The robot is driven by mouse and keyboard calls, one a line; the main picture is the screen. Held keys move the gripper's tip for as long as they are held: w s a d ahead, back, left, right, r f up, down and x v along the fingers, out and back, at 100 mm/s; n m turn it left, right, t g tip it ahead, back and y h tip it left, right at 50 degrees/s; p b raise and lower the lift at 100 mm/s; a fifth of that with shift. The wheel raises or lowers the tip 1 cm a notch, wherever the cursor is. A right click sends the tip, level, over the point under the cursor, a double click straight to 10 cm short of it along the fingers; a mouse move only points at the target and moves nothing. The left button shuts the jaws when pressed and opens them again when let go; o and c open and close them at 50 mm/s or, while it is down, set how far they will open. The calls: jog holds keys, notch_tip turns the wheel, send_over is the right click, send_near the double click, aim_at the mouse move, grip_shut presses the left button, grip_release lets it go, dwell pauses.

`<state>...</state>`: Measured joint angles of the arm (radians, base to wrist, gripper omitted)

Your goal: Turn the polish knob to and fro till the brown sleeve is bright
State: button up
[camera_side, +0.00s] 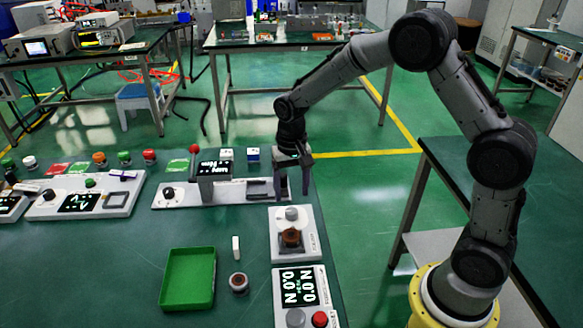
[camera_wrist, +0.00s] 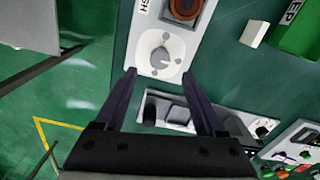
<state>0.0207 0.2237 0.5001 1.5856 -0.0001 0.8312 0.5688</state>
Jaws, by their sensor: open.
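The polish knob (camera_side: 292,213) is a round grey dial on a white panel (camera_side: 312,240). In the wrist view the knob (camera_wrist: 160,60) has a pale pointer mark. The brown sleeve (camera_side: 291,237) sits in a dark square holder on the same panel, nearer the front than the knob. It is partly cut off at the top of the wrist view (camera_wrist: 185,7). My gripper (camera_side: 293,197) points down above the knob end of the panel. Its fingers are open and empty. In the wrist view my gripper (camera_wrist: 159,74) has its tips below and to either side of the knob, apart from it.
A force readout box (camera_side: 299,286) with a red button stands in front of the polish panel. A green tray (camera_side: 188,304), a white block (camera_side: 236,248) and a round dark-topped piece (camera_side: 239,283) lie to the left. A long white instrument panel (camera_side: 178,195) is behind.

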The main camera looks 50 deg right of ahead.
aim_at(292, 211)
notch_tip(292, 211, up, 8)
jog(key=shift+f, duration=0.2)
dwell(0.3)
notch_tip(292, 211, down, 14)
jog(key=m, duration=0.4)
dwell(0.5)
grip_shut()
dwell(0.3)
